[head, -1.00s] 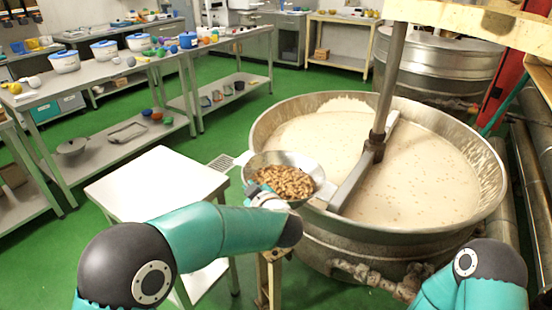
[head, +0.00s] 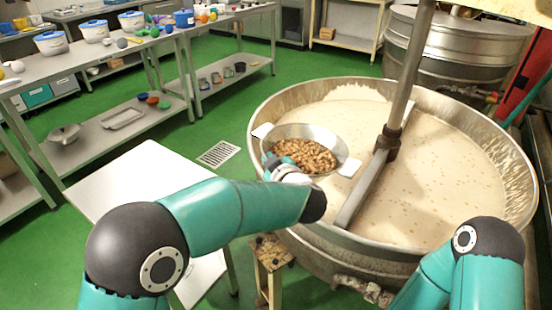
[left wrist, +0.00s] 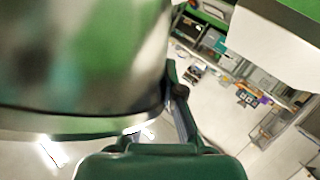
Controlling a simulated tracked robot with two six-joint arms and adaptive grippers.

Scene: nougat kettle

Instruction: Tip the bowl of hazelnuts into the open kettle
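The metal bowl (head: 325,137) is filled with brown hazelnuts (head: 306,156) and has pale tabs at its left and right rim. My left gripper (head: 286,171) is shut on the bowl's near left side; its fingertips are partly hidden. The bowl is held over the left inner part of the open kettle (head: 525,190), above the pale nougat mass (head: 440,190), and looks nearly upright. In the left wrist view, the bowl's blurred shiny wall (left wrist: 80,60) fills the upper left, close to the gripper. My right arm shows at lower right, but its gripper is out of view.
A slanted metal stirrer arm (head: 365,188) and upright shaft (head: 408,85) stand in the kettle, right of the bowl. A white-topped table (head: 130,180) is at left, a wooden stand (head: 270,253) below my arm. Benches with tubs line the back left.

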